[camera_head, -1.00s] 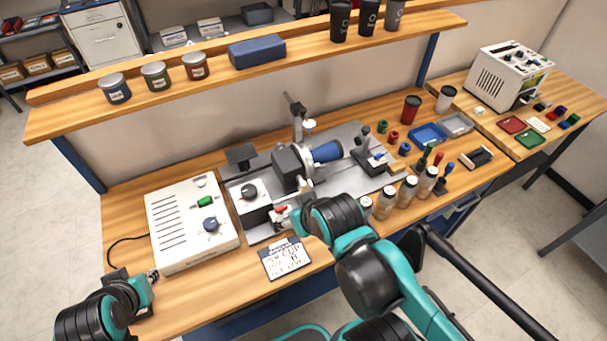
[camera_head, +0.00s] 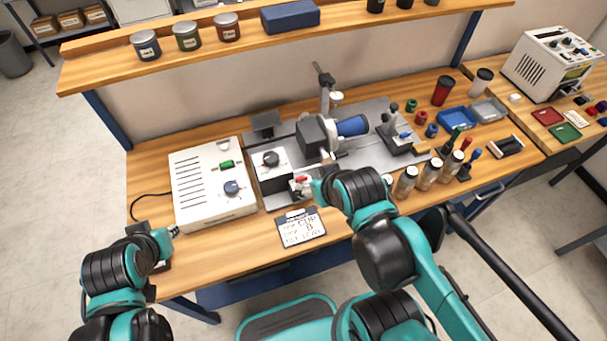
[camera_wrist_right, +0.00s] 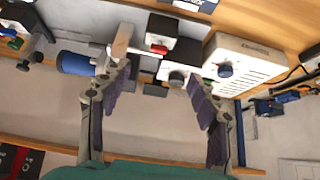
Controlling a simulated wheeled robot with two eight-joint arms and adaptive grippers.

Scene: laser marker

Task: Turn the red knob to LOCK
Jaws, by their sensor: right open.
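The red knob (camera_head: 301,179) is on the front of a small white and black unit (camera_head: 274,180) on the grey laser marker base. It also shows in the right wrist view (camera_wrist_right: 158,49), just beyond and between my right fingers. My right gripper (camera_wrist_right: 155,74) is open, with nothing between its fingers. In the head view my right gripper (camera_head: 312,187) is close to the right of the knob, partly hidden by its own wrist. My left gripper (camera_head: 170,234) is at the bench's front left, far from the knob. Its jaws are too small to judge. The LOCK marking is not legible.
A white control box (camera_head: 213,185) with a green switch and blue knob stands left of the marker. A label card (camera_head: 301,228) lies in front. A blue and white cylinder (camera_head: 350,126) sits behind; several bottles (camera_head: 428,174) stand to the right.

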